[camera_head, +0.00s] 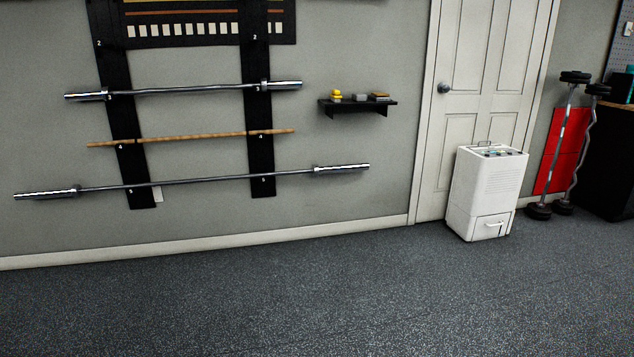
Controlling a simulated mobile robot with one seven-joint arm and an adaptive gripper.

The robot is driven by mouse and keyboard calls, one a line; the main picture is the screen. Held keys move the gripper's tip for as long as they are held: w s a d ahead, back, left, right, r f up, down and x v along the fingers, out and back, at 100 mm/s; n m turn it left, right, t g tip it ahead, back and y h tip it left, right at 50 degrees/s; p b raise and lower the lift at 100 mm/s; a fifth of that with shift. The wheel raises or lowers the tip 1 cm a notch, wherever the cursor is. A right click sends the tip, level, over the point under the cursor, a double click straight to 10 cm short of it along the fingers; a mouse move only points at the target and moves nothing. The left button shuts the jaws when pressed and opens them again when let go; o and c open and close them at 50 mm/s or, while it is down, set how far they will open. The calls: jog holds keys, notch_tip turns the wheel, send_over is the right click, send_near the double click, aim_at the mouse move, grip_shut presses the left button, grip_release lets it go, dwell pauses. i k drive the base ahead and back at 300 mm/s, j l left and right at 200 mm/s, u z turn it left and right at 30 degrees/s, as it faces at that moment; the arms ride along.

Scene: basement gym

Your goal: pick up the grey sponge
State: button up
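A small grey block (360,97), which looks like the grey sponge, lies on a black wall shelf (358,105) left of the door. It is small in the picture, so its material is hard to tell. A yellow object (336,95) stands left of it on the shelf. A flat brownish-yellow item (380,96) lies right of it. My gripper is not in view.
Barbells (200,88) and a wooden bar hang on the wall left of the shelf. A white appliance (486,195) with small items on top stands before the white door (490,70). Upright bars (556,145) lean at the right. The dark speckled floor (300,300) is clear.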

aim_at(357, 96)
jog(key=i, duration=2.95)
jog(key=i+z, duration=0.15)
jog(key=i, duration=0.45)
jog(key=i+j+z, duration=0.15)
jog(key=i, duration=0.45)
